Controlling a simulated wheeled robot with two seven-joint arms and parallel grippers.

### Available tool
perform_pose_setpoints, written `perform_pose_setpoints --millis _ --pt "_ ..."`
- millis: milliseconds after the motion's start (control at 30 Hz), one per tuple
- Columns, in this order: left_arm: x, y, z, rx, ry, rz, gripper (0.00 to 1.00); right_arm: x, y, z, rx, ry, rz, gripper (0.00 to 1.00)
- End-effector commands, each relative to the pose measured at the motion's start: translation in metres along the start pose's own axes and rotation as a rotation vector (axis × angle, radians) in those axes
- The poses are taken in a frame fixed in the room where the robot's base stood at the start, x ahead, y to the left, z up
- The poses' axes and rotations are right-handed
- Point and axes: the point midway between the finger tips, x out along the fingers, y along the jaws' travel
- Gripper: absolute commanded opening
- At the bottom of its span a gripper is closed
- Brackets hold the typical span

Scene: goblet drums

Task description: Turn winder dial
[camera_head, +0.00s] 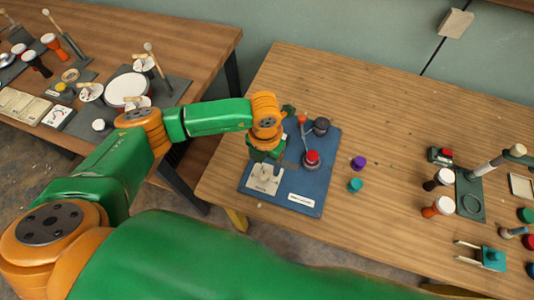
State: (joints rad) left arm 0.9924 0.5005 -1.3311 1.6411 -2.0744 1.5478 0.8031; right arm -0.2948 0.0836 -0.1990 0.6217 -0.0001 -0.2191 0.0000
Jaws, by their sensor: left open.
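A blue board (312,188) with a white label lies on the near left part of the wooden table. It carries a red-topped round knob on a dark base (312,158), an orange-topped post (302,119), a dark round knob (321,126) and a pale plate (264,179). I cannot tell which part is the winder dial. My left gripper (265,163) is open, pointing down over the left side of the board, just above the pale plate and left of the red-topped knob. The gripper hides part of the board. My right gripper is not in view.
Purple (358,163) and teal (355,185) pieces stand right of the board. Small drums (440,206), a green stand (470,199) and a teal pronged tool (490,257) are farther right. The table (395,110) is clear behind. Another table with drums stands left.

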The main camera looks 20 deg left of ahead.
Motion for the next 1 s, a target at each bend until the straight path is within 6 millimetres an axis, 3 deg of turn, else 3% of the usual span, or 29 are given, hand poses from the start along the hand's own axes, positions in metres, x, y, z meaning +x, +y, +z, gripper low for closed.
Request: perform_pose_setpoints --millis 233,533,567,800,1000 --pt "0.047 0.0 -0.001 0.0 0.004 0.0 0.69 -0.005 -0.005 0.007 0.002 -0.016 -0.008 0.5" --pt "0.056 0.0 0.0 0.003 0.0 0.001 0.69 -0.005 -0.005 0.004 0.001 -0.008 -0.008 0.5" --pt "0.056 0.001 0.0 0.003 0.001 0.001 0.66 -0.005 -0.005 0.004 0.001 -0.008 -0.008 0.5" --pt "0.055 0.001 0.0 0.002 0.001 0.001 0.02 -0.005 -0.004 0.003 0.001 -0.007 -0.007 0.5" --pt "0.055 0.001 0.001 0.007 0.0 0.001 0.0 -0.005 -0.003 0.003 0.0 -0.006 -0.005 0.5"
